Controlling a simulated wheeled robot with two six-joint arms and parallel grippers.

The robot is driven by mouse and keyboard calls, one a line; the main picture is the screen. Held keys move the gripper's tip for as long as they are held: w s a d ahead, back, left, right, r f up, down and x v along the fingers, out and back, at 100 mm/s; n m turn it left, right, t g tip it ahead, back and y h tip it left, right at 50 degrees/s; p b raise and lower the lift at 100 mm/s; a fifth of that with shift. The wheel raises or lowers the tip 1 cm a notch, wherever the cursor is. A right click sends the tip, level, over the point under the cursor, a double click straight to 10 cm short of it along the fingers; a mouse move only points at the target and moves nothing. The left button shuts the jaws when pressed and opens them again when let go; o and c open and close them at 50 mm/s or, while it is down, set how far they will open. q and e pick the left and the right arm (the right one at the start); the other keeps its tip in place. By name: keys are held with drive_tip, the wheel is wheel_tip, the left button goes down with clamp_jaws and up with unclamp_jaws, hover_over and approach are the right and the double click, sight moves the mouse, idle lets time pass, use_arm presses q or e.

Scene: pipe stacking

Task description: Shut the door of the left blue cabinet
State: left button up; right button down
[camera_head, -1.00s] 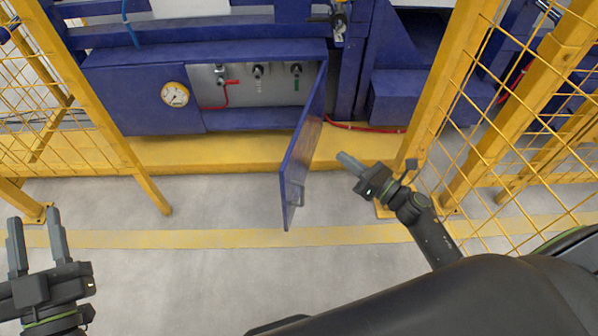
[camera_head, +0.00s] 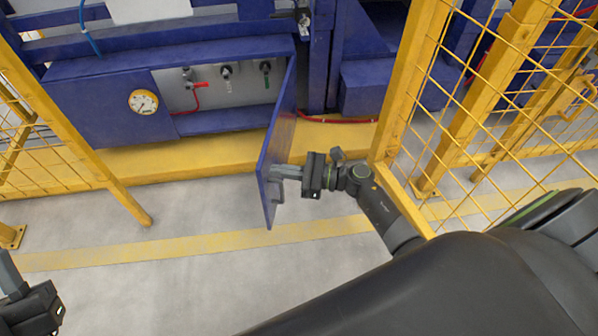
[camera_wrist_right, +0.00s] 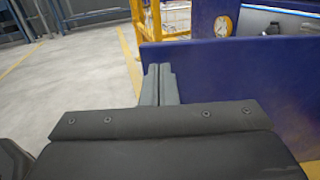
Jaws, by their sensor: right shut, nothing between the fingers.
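The blue cabinet (camera_head: 110,110) stands at the back left in the head view. Its door (camera_head: 279,140) hangs wide open, swung out toward me from the right edge of the opening. My right gripper (camera_head: 278,173) is shut and empty, with its fingertips at the right side of the door near its free end. The wrist view shows the shut fingers (camera_wrist_right: 159,75) right at the blue door panel (camera_wrist_right: 225,68); I cannot tell if they touch. My left gripper (camera_head: 8,272) is cut off at the lower left edge, with one finger showing.
A gauge (camera_head: 143,102) and a red valve (camera_head: 199,86) show on the cabinet. A yellow mesh fence (camera_head: 412,80) stands close to the right of my right arm; another yellow fence (camera_head: 75,125) stands at the left. The floor in front of the cabinet is clear.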

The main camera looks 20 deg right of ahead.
drive_tip(key=shift+x, duration=0.8)
